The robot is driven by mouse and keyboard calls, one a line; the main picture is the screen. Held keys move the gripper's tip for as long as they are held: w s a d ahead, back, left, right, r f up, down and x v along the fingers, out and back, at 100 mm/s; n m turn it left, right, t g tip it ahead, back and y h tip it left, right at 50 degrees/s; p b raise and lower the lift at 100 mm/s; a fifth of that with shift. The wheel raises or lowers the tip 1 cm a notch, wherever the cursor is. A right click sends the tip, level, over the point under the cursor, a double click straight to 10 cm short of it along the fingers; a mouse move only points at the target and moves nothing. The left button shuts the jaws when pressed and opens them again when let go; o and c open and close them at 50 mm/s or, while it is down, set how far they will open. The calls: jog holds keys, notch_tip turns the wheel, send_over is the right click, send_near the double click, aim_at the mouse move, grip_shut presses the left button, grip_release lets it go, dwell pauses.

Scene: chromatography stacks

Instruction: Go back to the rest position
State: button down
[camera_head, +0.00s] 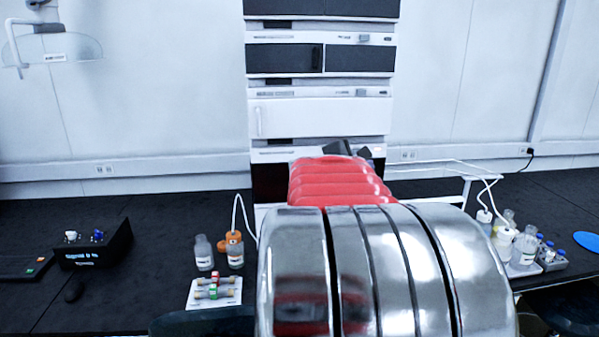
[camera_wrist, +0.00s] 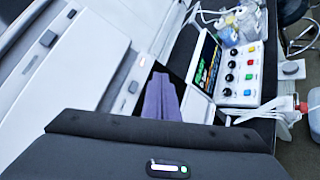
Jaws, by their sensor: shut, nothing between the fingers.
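My gripper (camera_wrist: 160,80) shows in the wrist view as two purple fingers close together, shut and empty, beyond its dark body. In the head view my silver and red arm reaches forward toward the chromatography stack (camera_head: 320,112). Dark parts at the arm's far end show just above the red section, in front of the lower stack; the fingers cannot be made out there. In the wrist view the stack's pale panels (camera_wrist: 75,60) fill the left, tilted. Whether the fingers touch anything cannot be told; nothing is seen between them.
A control panel with knobs and coloured buttons (camera_wrist: 241,75) lies right of the fingers. On the dark bench (camera_head: 130,215) are bottles (camera_head: 204,252), a white vial rack (camera_head: 200,303) and a black box (camera_head: 93,244) at left. More bottles (camera_head: 524,247) and a blue disc (camera_head: 587,241) are at right.

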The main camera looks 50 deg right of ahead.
jog(key=shift+s+a, duration=0.1)
dwell(0.6)
jog(key=s+a+f+m+g+y, duration=0.2)
jog(key=s+a+f+m+y, duration=0.25)
jog(key=f, duration=0.45)
jog(key=w+a+f+m+t+y, duration=0.25)
jog(key=a+f+m, duration=0.2)
jog(key=a, duration=0.85)
jog(key=w+a+f+t+y, duration=0.1)
jog(key=a+y, duration=0.1)
jog(key=a, duration=1.1)
jog(key=w+a+f+n+t+y, duration=0.1)
jog(key=a+t+y, duration=0.1)
jog(key=a, duration=1)
jog(key=w+a+f+n+t+y, duration=0.1)
jog(key=a+y, duration=0.3)
jog(key=a, duration=0.9)
jog(key=shift+a+f+t, duration=0.25)
jog(key=shift+a+t, duration=0.1)
jog(key=shift+t, duration=0.1)
jog(key=shift+w, duration=0.1)
